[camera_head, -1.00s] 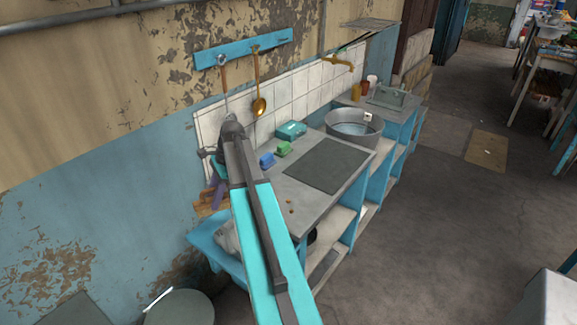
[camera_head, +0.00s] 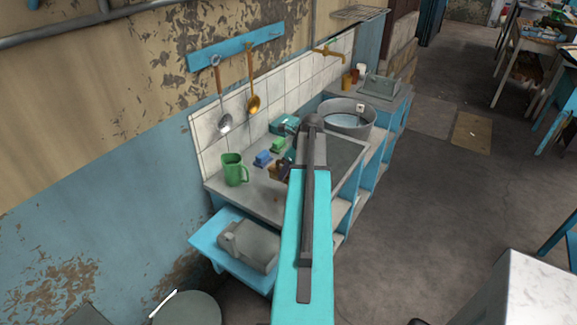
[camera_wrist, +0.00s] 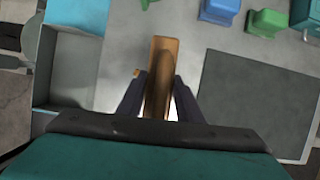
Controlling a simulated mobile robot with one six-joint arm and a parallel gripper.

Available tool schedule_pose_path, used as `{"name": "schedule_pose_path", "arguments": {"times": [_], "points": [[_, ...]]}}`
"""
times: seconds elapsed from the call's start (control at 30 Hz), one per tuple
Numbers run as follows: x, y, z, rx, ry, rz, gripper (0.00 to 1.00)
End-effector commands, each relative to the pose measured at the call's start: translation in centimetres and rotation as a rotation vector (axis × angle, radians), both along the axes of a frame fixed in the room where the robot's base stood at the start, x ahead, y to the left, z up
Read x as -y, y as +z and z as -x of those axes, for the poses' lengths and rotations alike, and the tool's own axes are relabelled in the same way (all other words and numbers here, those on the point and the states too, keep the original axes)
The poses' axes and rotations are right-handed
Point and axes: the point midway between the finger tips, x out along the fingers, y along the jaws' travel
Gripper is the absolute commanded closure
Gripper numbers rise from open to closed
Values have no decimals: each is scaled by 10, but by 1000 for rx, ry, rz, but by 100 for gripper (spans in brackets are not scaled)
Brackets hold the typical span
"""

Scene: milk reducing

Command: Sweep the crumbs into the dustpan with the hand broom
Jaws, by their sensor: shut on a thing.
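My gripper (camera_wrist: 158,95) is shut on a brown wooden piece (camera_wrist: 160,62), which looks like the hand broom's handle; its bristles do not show. In the head view my gripper (camera_head: 287,172) is mostly behind my arm, over the middle of the counter (camera_head: 258,200), with part of the brown piece (camera_head: 278,168) showing beside it. A grey, scoop-like object (camera_head: 248,246) lies on the low blue shelf at the counter's left end; I cannot tell if it is the dustpan. I cannot make out the crumbs clearly.
A green mug (camera_head: 234,170) stands at the counter's left end. Blue (camera_head: 262,158) and green (camera_head: 278,145) blocks and a teal box (camera_head: 285,124) line the tiled wall. A dark mat (camera_wrist: 252,98) lies to the right, before a metal basin (camera_head: 347,118). Ladles hang above.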

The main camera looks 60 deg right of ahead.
Motion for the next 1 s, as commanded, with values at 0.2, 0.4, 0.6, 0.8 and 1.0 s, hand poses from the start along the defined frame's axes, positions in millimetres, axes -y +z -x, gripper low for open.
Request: {"name": "schedule_pose_path", "arguments": {"times": [0.2, 0.4, 0.6, 0.8, 1.0], "points": [[13, 1, 16, -1, -63, 0, 94], [15, 1, 18, -1, -66, 0, 94], [16, -1, 19, 0, -68, 0, 94], [17, -9, 20, -1, -69, 0, 94], [17, -23, 20, 0, -69, 0, 94]]}}
